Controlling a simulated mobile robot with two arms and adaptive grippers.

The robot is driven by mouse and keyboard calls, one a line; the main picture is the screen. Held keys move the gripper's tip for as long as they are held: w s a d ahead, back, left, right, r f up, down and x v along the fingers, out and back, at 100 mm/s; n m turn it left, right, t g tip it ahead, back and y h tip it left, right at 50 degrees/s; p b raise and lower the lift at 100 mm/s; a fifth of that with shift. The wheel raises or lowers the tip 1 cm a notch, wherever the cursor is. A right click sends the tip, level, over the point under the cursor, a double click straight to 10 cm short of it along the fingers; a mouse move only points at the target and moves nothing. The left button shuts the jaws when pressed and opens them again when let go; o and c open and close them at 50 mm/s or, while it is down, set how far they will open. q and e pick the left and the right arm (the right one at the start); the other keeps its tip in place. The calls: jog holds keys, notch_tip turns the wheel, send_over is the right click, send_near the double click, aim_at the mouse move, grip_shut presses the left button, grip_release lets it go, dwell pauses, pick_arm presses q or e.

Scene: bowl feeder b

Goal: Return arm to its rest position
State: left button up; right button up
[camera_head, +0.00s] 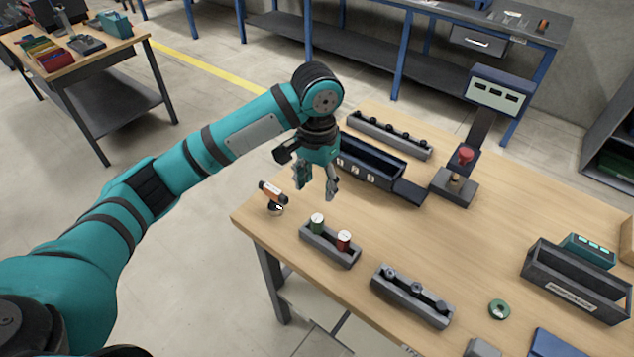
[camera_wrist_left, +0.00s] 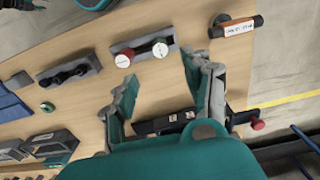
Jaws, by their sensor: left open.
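My left gripper (camera_head: 315,190) is open and points down above the left part of the wooden workbench (camera_head: 450,255). Nothing shows between its fingers, which also appear in the left wrist view (camera_wrist_left: 160,78). The left arm reaches in from the lower left. A small holder (camera_head: 330,250) with a green cylinder (camera_head: 318,224) and a red cylinder (camera_head: 344,240) stands in front of the gripper, apart from it. An orange and black cylindrical item with a white label (camera_head: 271,192) is at the bench's left corner. The right gripper is not seen clearly.
A dark bin (camera_head: 365,160) and a red-knobbed stand (camera_head: 455,183) are behind the gripper. A pegged rack (camera_head: 412,297), a green ring (camera_head: 499,309) and a grey tray (camera_head: 573,280) lie on the bench. A second table (camera_head: 75,55) stands far left; the floor between is clear.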

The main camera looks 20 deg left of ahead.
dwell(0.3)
pick_arm(q)
jog(key=s+d+f+h, duration=0.1)
jog(key=s+d+f, duration=0.1)
jog(key=s+f, duration=0.2)
jog(key=s+d+f+t+h, duration=0.1)
jog(key=s+d+f, duration=0.1)
jog(key=s+f, duration=0.1)
jog(key=s+d+f+m+t+h, duration=0.1)
jog(key=s+d+f, duration=0.1)
jog(key=s+f, duration=0.2)
jog(key=shift+s+d+f, duration=0.3)
jog(key=shift+s+f, duration=0.05)
jog(key=shift+f, duration=0.15)
jog(key=s+a+f+n+t+y, duration=0.2)
jog(key=s+a+f+n+y, duration=0.1)
jog(key=s+a, duration=1)
notch_tip(320, 180, down, 29)
jog(key=s+g+b, duration=0.2)
jog(key=s+a+f+g+b, duration=0.1)
jog(key=s+a+f+b, duration=0.1)
jog(key=s+f, duration=1.4)
notch_tip(320, 180, down, 2)
jog(key=shift+s+f, duration=0.1)
jog(key=shift+s, duration=0.15)
